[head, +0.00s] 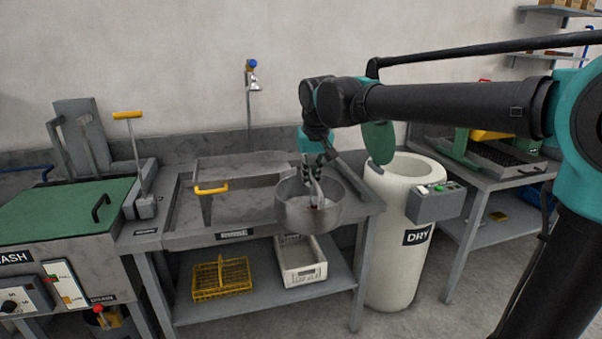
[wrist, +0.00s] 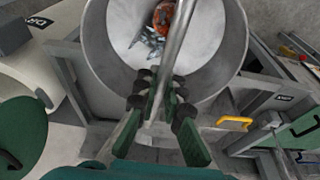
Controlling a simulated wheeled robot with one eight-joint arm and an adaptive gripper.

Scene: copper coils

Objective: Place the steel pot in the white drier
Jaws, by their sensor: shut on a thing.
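The steel pot (head: 308,212) is at the right end of the grey sink bench, upright, in front of the basin. My gripper (head: 316,182) reaches down from above and is shut on the bar handle (wrist: 177,45) that crosses the pot's mouth. In the wrist view the pot (wrist: 100,45) holds white material, an orange-red piece and small bluish bits. I cannot tell whether its base touches the bench. The white drier (head: 390,262), labelled DRY, stands to the right of the pot. Its round top opening shows, with a green disc lid (head: 378,143) raised at its back left.
A control box (head: 434,204) juts from the drier's front right. A yellow basket (head: 222,278) and white crate (head: 301,262) sit on the lower shelf. A yellow handle (head: 211,189) is left of the pot. The green-topped wash unit (head: 65,210) is far left; another table (head: 480,180) is right.

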